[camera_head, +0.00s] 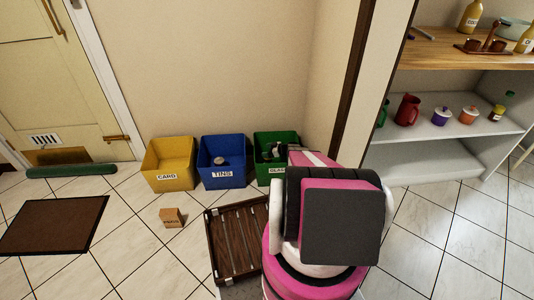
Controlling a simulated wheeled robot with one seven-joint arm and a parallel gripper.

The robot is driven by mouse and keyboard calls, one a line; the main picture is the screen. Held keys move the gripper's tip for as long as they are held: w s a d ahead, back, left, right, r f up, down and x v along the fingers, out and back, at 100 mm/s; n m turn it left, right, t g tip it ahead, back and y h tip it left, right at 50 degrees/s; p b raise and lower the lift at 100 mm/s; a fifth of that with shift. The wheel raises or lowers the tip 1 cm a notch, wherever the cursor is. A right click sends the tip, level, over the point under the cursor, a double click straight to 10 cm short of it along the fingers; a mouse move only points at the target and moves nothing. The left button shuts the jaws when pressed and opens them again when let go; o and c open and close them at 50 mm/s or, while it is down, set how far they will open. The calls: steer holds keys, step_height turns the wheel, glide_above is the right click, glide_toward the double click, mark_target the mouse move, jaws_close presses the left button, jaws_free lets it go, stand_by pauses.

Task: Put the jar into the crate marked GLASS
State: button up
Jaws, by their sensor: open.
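The green crate (289,137) stands against the wall at the right end of a row of crates. Its front label starts with GLA, and my arm hides the rest. My arm reaches over the crate's right side. The dark end of my gripper (277,150) shows over the crate's opening, small and open. Small dark and pale shapes show inside the crate by the gripper. I cannot tell whether one of them is the jar, and no jar shows clearly elsewhere.
A yellow crate (167,152) marked CARD and a blue crate (222,142) marked TINS, with a round tin (219,160) in it, stand to the left. A small cardboard box (172,217) and a slatted wooden rack (235,245) lie on the floor. Shelves (440,132) stand right.

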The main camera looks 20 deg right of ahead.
steer(key=v, duration=0.7)
steer(key=shift+d, duration=0.2)
steer(key=shift+s+r, duration=0.1)
steer(key=shift+s, duration=0.05)
